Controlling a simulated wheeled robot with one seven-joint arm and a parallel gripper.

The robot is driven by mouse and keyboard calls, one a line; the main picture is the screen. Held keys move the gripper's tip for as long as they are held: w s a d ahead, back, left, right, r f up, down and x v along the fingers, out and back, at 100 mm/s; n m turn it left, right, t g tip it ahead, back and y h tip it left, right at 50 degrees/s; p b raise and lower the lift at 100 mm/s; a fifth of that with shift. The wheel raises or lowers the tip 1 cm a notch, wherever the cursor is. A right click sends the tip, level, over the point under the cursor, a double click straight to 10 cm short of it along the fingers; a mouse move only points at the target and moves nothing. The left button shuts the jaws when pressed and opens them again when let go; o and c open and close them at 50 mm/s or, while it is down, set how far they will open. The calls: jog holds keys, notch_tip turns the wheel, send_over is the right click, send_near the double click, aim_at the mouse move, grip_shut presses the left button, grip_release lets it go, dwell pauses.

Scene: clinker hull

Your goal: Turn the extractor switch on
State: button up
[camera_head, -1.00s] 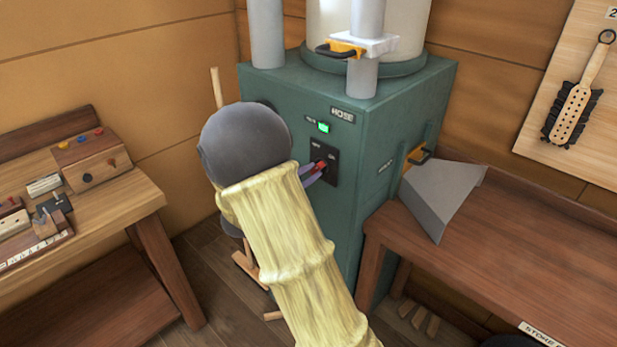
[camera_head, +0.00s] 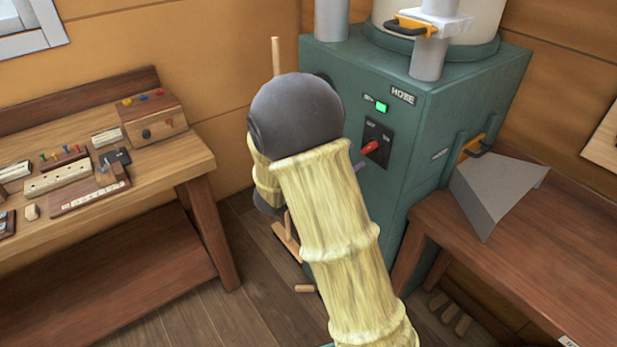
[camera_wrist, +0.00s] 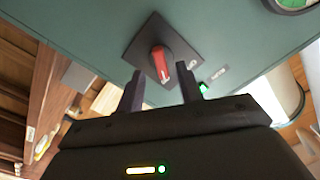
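The extractor is a green cabinet (camera_head: 440,120) with a small black switch plate (camera_head: 377,132) on its front. A red knob (camera_head: 369,148) sits on the plate, slanted in the head view; its labels are too small to read surely. A green lamp (camera_head: 381,106) above it is lit. The wrist view shows the red knob (camera_wrist: 161,65) beyond and between the fingertips of my gripper (camera_wrist: 161,88). My gripper is open, with a finger on each side and no visible grip on the knob. In the head view my arm hides most of the gripper.
A workbench (camera_head: 110,235) with small wooden items stands at left. A bench (camera_head: 520,225) with a grey hood (camera_head: 490,190) stands at right, close to the cabinet. Floor shows between the benches.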

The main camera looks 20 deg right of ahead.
jog(key=v, duration=1.4)
jog(key=shift+b, duration=0.35)
jog(key=shift+d, duration=0.1)
jog(key=w+a+f+n+t+y, duration=0.2)
jog(key=w+f+n+t+y, duration=0.3)
jog(key=n+y, duration=0.85)
jog(key=s+d+f+n+g+y, duration=0.2)
jog(key=s+n+g, duration=0.2)
jog(key=s, duration=0.5)
jog(key=s+d+f+n+g+y, duration=0.2)
jog(key=s+n+g, duration=0.25)
jog(key=s, duration=0.45)
jog(key=w+p+v, duration=0.3)
jog(key=p+v, duration=1)
jog(key=p, duration=0.1)
jog(key=shift+w+a+r+m, duration=0.2)
jog(key=shift+a+r+m, duration=0.2)
jog(key=shift+a+r, duration=0.1)
jog(key=shift+h, duration=0.25)
